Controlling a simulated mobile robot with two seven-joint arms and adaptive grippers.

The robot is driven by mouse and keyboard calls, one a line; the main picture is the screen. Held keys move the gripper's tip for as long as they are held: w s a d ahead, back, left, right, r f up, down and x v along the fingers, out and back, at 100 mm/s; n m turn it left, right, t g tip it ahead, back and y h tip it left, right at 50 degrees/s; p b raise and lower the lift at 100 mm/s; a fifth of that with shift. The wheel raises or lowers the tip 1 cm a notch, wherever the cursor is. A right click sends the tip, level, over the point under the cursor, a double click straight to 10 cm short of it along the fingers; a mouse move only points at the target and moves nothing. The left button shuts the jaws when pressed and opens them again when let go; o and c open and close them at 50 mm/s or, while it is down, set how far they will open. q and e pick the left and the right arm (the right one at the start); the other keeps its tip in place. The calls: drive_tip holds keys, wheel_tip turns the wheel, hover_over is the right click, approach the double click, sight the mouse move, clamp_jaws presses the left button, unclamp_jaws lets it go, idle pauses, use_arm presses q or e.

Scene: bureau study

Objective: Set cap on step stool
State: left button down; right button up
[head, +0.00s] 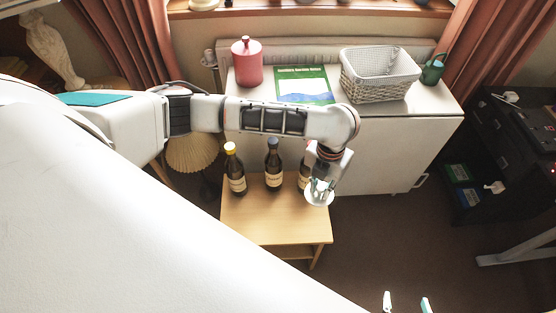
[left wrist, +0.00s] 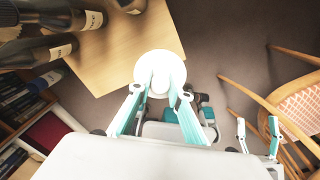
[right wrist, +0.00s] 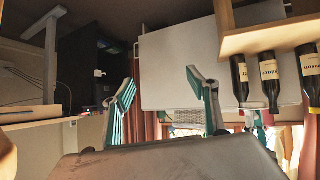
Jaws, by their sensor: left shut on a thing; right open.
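The cap (head: 319,199), white and round, is in my left gripper (head: 321,186). In the left wrist view the cap (left wrist: 160,62) shows as a white disc with the fingertips closed on its middle. The wooden piece that I take for the step stool (head: 262,222) has a light top with dark bottles on it. The cap appears over the right edge of this top in the head view; its height above it is unclear. The stool top (left wrist: 112,60) also shows in the left wrist view. My right gripper (right wrist: 162,82) is open and empty, away from the stool.
On the stool stand a yellow-capped bottle (head: 235,172), a blue-capped bottle (head: 273,168) and a third bottle (head: 304,178) partly behind my left arm. A white cabinet (head: 390,150) stands behind. The stool's front top is bare.

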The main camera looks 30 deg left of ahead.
use_arm(q)
wheel_tip(320, 180, down, 20)
drive_tip(key=b, duration=0.6)
drive_tip(key=shift+s+f+b, duration=0.15)
drive_tip(key=shift+b, duration=0.25)
drive_tip(key=shift+f, duration=0.1)
drive_tip(key=c, duration=1.8)
unclamp_jaws()
drive_tip(key=shift+c, duration=0.2)
use_arm(e)
drive_tip(key=f, duration=0.2)
drive_tip(key=d+f, duration=0.1)
drive_tip(key=f, duration=0.2)
drive_tip(key=shift+w+d, duration=0.15)
drive_tip(key=shift+d, duration=0.05)
